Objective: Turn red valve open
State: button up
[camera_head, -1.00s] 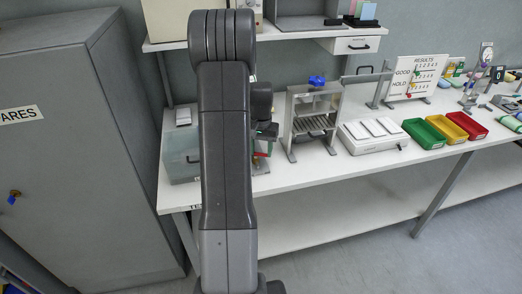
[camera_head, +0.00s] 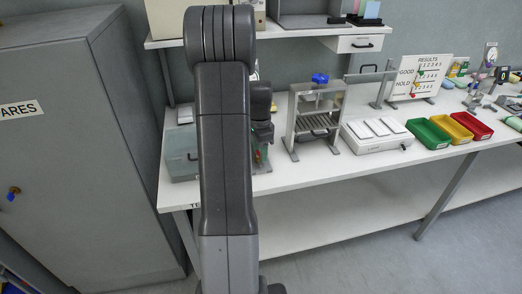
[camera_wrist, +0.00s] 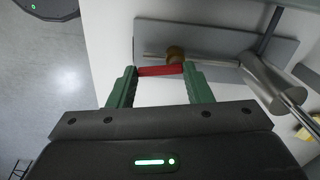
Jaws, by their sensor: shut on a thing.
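The red valve handle (camera_wrist: 160,71) is a short red bar in the wrist view, beside a round brass-coloured valve body (camera_wrist: 175,54) on a grey pipe over a grey plate (camera_wrist: 215,45). My gripper (camera_wrist: 160,76) has its two green fingers at the two ends of the red bar and is shut on it. In the head view my arm hides most of the valve; a bit of red and green shows at my gripper (camera_head: 259,158), low over the bench.
A grey metal frame stand (camera_head: 291,115) is just right of my gripper on the white bench (camera_head: 310,166). A grey box (camera_head: 180,150) stands to the left. Green (camera_head: 428,134), yellow and red bins are further right.

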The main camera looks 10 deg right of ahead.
aim_at(259, 154)
jog(key=shift+a+r+m, duration=0.1)
jog(key=shift+a+m, duration=0.05)
jog(key=shift+m, duration=0.85)
jog(key=o, duration=1)
notch_tip(259, 154, up, 14)
jog(key=shift+f+b, duration=0.15)
jog(key=shift+b, duration=0.2)
notch_tip(259, 154, down, 14)
jog(key=shift+r, duration=0.1)
